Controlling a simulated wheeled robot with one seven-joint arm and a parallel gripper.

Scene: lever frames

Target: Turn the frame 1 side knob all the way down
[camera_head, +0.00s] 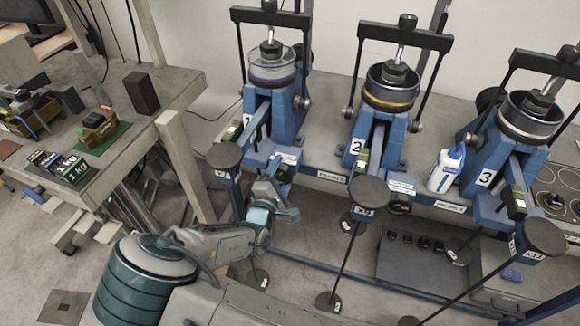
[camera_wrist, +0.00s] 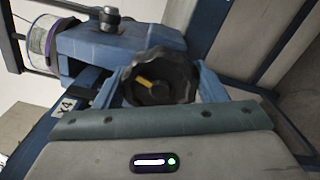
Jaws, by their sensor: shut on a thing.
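Frame 1 (camera_head: 285,118) is the leftmost of the blue lever frames, with a clear cylinder on top; its blue body fills the upper part of the wrist view (camera_wrist: 130,42). Its side knob (camera_wrist: 178,76) is black and ridged, with a yellow mark pointing to the upper left in that view. My gripper (camera_wrist: 158,88) has one finger on each side of the knob and is shut on it. In the head view, my gripper (camera_head: 272,192) is low at the frame's side and hides the knob.
Frame 2 (camera_head: 380,138) and frame 3 (camera_head: 492,158) stand to the right, with a white and blue bottle (camera_head: 446,168) between them. Round black weights hang on rods in front.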

